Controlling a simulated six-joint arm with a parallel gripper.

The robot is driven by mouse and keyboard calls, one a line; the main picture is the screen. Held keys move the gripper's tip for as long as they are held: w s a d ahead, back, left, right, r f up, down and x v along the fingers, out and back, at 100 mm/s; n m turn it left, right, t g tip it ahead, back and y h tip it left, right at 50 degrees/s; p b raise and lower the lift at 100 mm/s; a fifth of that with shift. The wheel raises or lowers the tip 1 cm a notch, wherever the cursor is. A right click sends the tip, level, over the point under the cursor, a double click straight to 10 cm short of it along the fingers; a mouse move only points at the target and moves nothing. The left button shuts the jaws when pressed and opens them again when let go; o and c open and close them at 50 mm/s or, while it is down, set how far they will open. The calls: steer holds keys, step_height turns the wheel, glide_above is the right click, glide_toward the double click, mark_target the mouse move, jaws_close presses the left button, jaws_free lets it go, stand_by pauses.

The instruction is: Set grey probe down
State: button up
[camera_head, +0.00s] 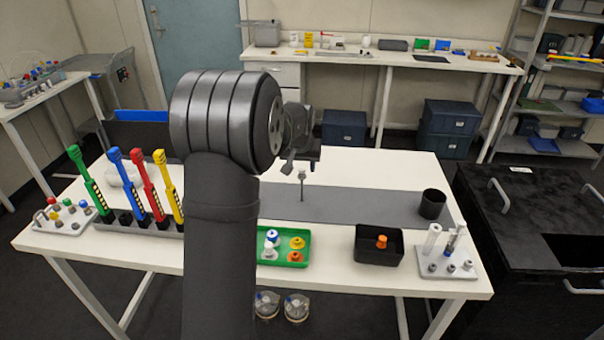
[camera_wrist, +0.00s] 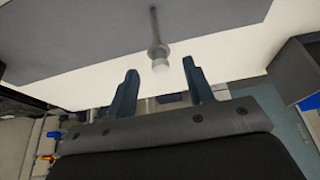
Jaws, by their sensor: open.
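The grey probe (camera_head: 302,187) is a thin shaft with a wider head, seen over the grey mat (camera_head: 350,207) on the white table. It looks upright; whether its lower end rests on the mat is hard to tell. In the wrist view the probe (camera_wrist: 156,30) has a pale round end, just beyond the fingertips and roughly midway between them. My gripper (camera_wrist: 161,78) is open, with a finger on each side and a gap to the probe. In the head view my gripper (camera_head: 300,152) is partly hidden behind my arm, just above the probe.
A rack with green, blue (camera_head: 135,182), red and yellow tools stands left. A green tray (camera_head: 305,243) with caps, a black bin (camera_head: 365,256) with an orange cap and a tube rack (camera_head: 430,269) line the front. A black cup (camera_head: 432,205) stands right. The mat's middle is clear.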

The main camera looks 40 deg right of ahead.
mark_target(302, 175)
steer(key=v, duration=0.5)
steer(key=shift+s+a+r, duration=0.1)
steer(key=shift+r, duration=0.25)
steer(key=x, duration=1.2)
steer(key=shift+r, duration=1.4)
steer(key=shift+o, duration=0.2)
